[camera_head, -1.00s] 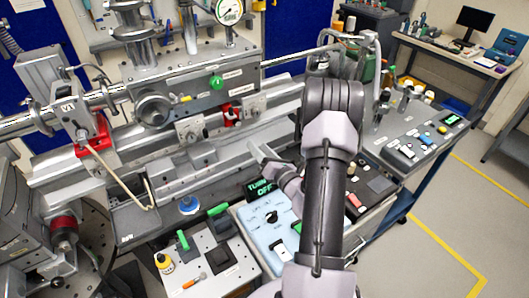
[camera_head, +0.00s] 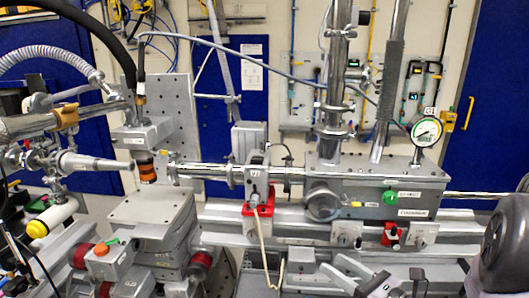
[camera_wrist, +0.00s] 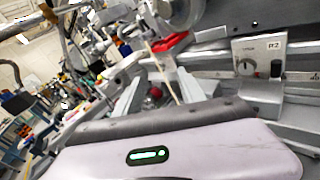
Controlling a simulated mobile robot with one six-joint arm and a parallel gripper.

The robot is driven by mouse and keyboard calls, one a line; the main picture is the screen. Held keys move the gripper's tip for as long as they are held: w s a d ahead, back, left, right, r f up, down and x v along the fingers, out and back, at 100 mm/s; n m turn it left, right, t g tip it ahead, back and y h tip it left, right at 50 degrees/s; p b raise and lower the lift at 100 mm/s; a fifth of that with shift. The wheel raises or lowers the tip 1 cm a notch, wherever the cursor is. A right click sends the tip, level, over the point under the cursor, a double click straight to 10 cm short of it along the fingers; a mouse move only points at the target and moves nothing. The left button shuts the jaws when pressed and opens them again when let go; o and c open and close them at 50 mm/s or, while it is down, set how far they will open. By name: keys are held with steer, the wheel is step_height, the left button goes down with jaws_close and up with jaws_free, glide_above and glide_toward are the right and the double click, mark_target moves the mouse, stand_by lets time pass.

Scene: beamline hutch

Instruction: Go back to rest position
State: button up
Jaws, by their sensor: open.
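My gripper (camera_wrist: 157,88) shows in the wrist view as two grey fingers standing apart beyond the pale wrist housing with its green light. Nothing shows between the fingers that looks held. In the head view, part of my dark arm is at the right edge. Pale angled parts that look like my gripper (camera_head: 345,272) are at the bottom, in front of the beamline bench. Most of the arm is outside the head view, so its whole pose cannot be seen.
A grey beamline housing (camera_head: 376,190) with a round gauge (camera_head: 426,131) stands behind. A red clamp block (camera_head: 258,206) is on the rail. Left are a sample stage (camera_head: 150,210), a nozzle and hoses. In the wrist view, a panel with a knob (camera_wrist: 246,68) is close at right.

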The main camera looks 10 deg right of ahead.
steer(key=s+a+r+n+g+y+b, duration=0.1)
steer(key=s+a+n+g, duration=0.45)
steer(key=a, duration=0.25)
steer(key=s+a+r+n+g+y, duration=0.1)
steer(key=s+a+n+g+y, duration=0.1)
steer(key=s+a+n+g, duration=0.4)
steer(key=s+a+f+n+h+b, duration=0.1)
steer(key=s+a+n+h, duration=0.15)
steer(key=s+n, duration=0.2)
steer(key=s+a+f+n+h, duration=0.1)
steer(key=s+a+n+h, duration=0.1)
steer(key=s+n+h, duration=0.3)
steer(key=d+r+n, duration=0.1)
steer(key=n, duration=0.1)
steer(key=d+r+n+t+h, duration=0.1)
steer(key=d+n, duration=0.1)
steer(key=d+r+n+t+h, duration=0.1)
steer(key=n, duration=0.1)
steer(key=shift+s+d+n+h+b, duration=0.2)
steer(key=shift+n+h+b, duration=0.1)
steer(key=shift+b, duration=0.1)
